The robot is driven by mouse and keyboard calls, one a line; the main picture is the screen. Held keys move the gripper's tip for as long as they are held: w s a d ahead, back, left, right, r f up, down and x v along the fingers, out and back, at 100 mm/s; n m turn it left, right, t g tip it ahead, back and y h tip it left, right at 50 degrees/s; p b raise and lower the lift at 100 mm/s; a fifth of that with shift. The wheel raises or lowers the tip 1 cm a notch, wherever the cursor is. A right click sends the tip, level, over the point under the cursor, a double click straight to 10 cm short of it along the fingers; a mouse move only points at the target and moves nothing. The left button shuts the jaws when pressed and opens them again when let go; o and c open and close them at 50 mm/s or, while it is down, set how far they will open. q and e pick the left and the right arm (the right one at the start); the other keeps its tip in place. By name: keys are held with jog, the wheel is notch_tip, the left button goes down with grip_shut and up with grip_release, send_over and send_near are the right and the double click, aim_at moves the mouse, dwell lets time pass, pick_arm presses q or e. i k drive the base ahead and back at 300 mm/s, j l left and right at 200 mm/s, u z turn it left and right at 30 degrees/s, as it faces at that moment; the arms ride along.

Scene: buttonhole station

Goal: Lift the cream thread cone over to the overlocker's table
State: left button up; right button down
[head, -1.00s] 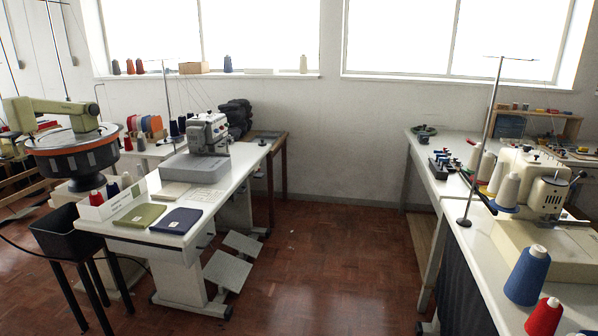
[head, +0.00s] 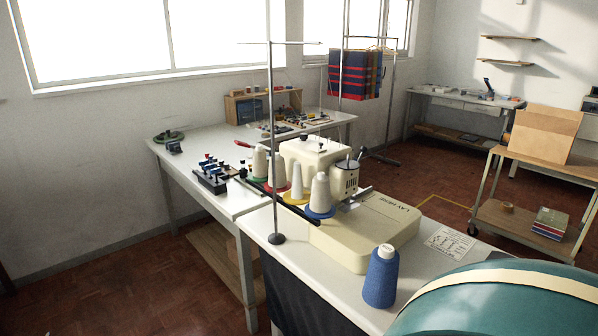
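Several cream or off-white thread cones stand upright on coloured discs beside a cream sewing machine (head: 362,225) on the white table at the centre. One cone (head: 320,192) is on a blue disc, one (head: 297,182) on a yellow disc, one (head: 277,170) on a red disc and one (head: 260,162) on a green disc. I cannot tell which is the task's cone, or whether this machine is the overlocker. The machine's white table (head: 335,290) carries a dark cloth at its front side. Neither of my grippers is in view.
A blue cone (head: 381,278) stands near the table's front edge. A thin metal thread stand (head: 273,150) rises beside the cones. A large teal rounded thing (head: 500,300) fills the lower right. A wooden trolley (head: 530,215) stands at the right. The floor at the left is clear.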

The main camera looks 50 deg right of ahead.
aim_at(297, 188)
jog(key=i+z, duration=0.1)
jog(key=i, duration=1.5)
jog(key=i+u, duration=0.35)
jog(key=i+l+u, duration=0.1)
jog(key=u, duration=0.3)
jog(key=i+l+u, duration=0.2)
jog(key=u, duration=5.5)
jog(key=k+l, duration=0.05)
